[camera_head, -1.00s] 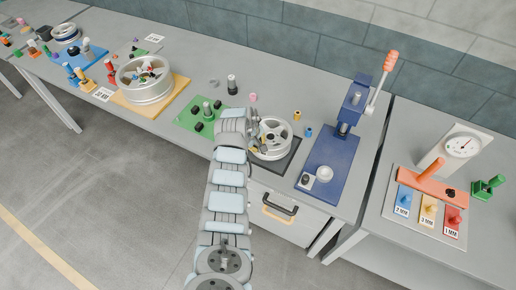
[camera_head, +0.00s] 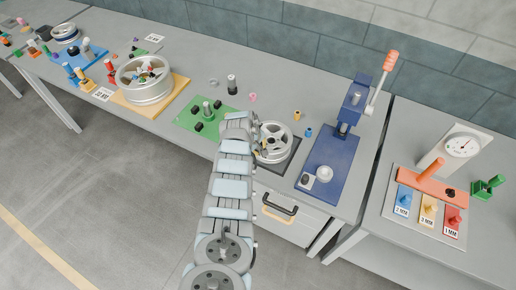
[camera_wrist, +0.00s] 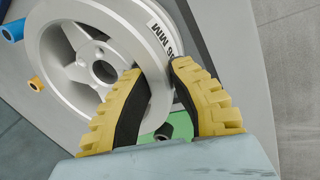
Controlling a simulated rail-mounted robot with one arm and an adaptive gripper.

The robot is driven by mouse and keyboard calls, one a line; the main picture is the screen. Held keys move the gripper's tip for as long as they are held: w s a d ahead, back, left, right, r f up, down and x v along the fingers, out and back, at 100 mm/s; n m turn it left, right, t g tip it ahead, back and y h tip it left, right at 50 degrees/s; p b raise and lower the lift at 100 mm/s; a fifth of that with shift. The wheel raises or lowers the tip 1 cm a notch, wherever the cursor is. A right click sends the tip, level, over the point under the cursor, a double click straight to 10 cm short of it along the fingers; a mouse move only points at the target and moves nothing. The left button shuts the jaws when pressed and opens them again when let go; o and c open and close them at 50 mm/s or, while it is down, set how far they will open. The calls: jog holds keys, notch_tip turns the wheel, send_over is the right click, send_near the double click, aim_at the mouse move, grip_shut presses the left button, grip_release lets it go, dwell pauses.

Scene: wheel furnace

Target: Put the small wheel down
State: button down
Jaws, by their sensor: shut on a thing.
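The small wheel (camera_head: 274,143) is silver with spokes and is over the dark square plate (camera_head: 292,160) at the bench's front edge. I cannot tell whether it touches the plate. In the wrist view the wheel (camera_wrist: 88,62) fills the upper left, with its hub hole and spokes showing. My gripper (camera_wrist: 158,75) has yellow fingers with black pads, shut on the wheel's rim, one finger on each side of it. In the head view my gripper (camera_head: 254,136) is at the wheel's left side, partly hidden by my arm.
A green board (camera_head: 190,127) with a post and black blocks lies left of the wheel. A blue lever press (camera_head: 335,165) stands close on the right. Small yellow (camera_head: 297,115) and blue (camera_head: 308,132) cylinders stand behind. A larger wheel (camera_head: 145,90) sits on a yellow board.

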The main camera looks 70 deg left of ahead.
jog(key=shift+a, duration=0.1)
jog(key=c, duration=1)
grip_release()
jog(key=shift+c, duration=0.2)
jog(key=shift+f, duration=0.1)
jog(key=v, duration=1.2)
jog(key=shift+b, duration=0.35)
